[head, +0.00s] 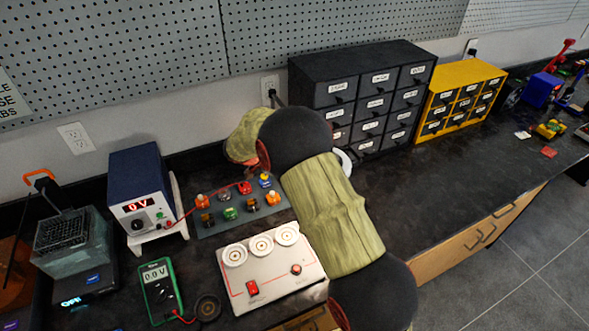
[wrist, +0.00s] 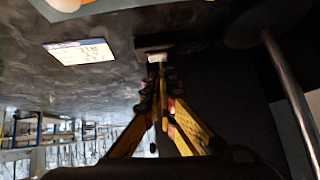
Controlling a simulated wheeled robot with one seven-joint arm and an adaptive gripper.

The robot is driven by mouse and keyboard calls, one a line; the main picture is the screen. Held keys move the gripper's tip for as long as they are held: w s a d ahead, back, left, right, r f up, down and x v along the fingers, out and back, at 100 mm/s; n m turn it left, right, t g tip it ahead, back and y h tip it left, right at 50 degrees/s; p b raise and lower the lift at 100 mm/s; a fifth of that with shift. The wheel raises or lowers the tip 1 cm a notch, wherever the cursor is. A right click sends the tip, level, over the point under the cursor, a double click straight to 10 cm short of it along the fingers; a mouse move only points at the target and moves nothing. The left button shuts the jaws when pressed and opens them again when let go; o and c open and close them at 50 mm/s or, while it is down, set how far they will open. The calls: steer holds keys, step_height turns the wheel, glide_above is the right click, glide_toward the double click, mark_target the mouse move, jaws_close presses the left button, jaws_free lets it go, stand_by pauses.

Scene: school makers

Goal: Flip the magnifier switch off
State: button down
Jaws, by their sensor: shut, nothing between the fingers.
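In the wrist view my gripper (wrist: 161,78) is shut, its yellow and black fingers meeting at the tips with nothing between them. The tips are at or very near a small dark block with a pale patch (wrist: 157,57); I cannot tell whether they touch, or whether this is the magnifier switch. A metal rod (wrist: 290,95) runs down from a dark rounded part (wrist: 255,22) on the right, possibly the magnifier's stand. In the head view my arm hides my gripper, and a white curved piece (head: 343,160) peeks out behind it. No switch position is readable.
A white box with dials (head: 272,268), a power supply (head: 141,190), a green multimeter (head: 160,288) and a component board (head: 232,222) crowd the bench's left. Black drawers (head: 360,95) and a yellow organizer (head: 462,97) stand at the back. The bench right of my arm (head: 430,190) is clear.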

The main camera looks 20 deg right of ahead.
stand_by(0.3)
steer(key=shift+w+f+g, duration=0.25)
steer(key=shift+f+g, duration=0.1)
steer(key=shift+g, duration=0.05)
steer(key=shift+s, duration=0.1)
steer(key=shift+s+f+b, duration=0.2)
steer(key=shift+s+b, duration=0.45)
steer(key=shift+s, duration=0.25)
steer(key=shift+r, duration=0.1)
